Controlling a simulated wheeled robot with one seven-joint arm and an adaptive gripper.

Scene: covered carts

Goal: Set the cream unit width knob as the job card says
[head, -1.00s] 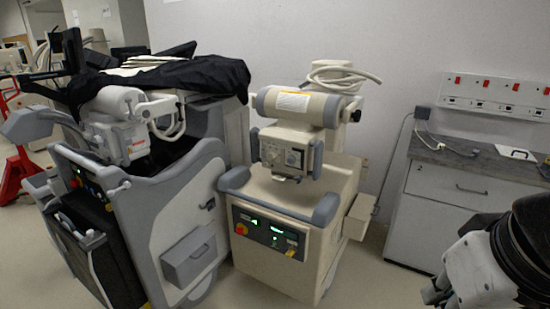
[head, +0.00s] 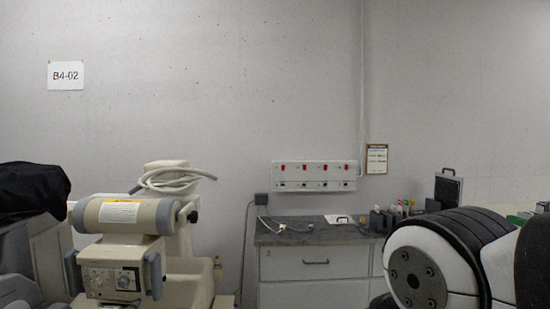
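The cream unit (head: 185,262) stands at the lower left of the head view, its lower part cut off by the frame. Its grey-and-cream cylinder with a white label (head: 118,212) lies above a small control box (head: 112,277). A round dark knob (head: 125,281) shows on the box face; its marks are too small to read, and I cannot tell if it is the width knob. A small framed card (head: 376,158) hangs on the wall right of the switch panel; its text is unreadable, so I cannot tell if it is the job card. My gripper is not in view.
A drawer cabinet (head: 315,264) stands against the wall, with small items on its grey top. A red-switch panel (head: 314,176) hangs above it. A sign reading B4-02 (head: 65,75) is on the wall. A dark-covered cart (head: 33,190) is at far left. My arm fills the lower right.

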